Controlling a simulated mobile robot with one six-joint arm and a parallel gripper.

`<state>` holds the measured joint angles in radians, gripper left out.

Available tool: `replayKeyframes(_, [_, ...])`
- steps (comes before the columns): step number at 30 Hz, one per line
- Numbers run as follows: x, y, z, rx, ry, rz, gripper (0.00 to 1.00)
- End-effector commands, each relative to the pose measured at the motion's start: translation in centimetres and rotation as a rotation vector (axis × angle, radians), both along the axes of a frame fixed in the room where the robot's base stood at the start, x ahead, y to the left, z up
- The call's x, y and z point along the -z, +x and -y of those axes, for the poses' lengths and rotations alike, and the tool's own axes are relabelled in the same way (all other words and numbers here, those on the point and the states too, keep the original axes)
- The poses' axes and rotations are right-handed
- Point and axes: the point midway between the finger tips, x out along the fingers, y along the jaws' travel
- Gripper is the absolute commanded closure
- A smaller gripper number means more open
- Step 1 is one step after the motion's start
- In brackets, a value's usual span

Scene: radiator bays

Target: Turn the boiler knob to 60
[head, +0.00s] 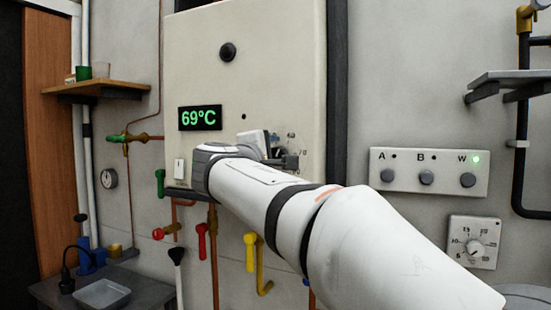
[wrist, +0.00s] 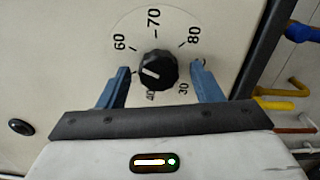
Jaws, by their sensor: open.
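The boiler (head: 270,60) is a pale cabinet on the wall, and its green display (head: 200,118) reads 69°C. In the wrist view the black boiler knob (wrist: 157,69) sits in a round printed dial with 60, 70, 80, 30 and 40 around it. A short white mark shows on the knob's left part; I cannot tell its exact reading. My gripper (wrist: 160,67) is open, its two blue fingers on the left and right of the knob with gaps visible. In the head view my gripper and arm hide most of the dial.
A panel with buttons A, B and W (head: 428,172) has a green light at W. Below it is a smaller dial (head: 474,242). Pipes with red and yellow valve handles (head: 250,250) hang under the boiler. A wooden shelf (head: 98,88) is at left.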

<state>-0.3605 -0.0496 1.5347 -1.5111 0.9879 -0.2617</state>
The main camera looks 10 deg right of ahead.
Motion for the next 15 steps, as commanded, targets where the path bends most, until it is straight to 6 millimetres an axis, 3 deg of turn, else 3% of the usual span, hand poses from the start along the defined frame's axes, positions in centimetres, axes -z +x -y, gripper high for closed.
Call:
replayKeyframes(7, [0.0,-0.6,-0.5,-0.001,0.0,0.002,0.4])
replayKeyframes(15, [0.1,-4.4,-3.2,-0.004,0.001,0.002,0.4])
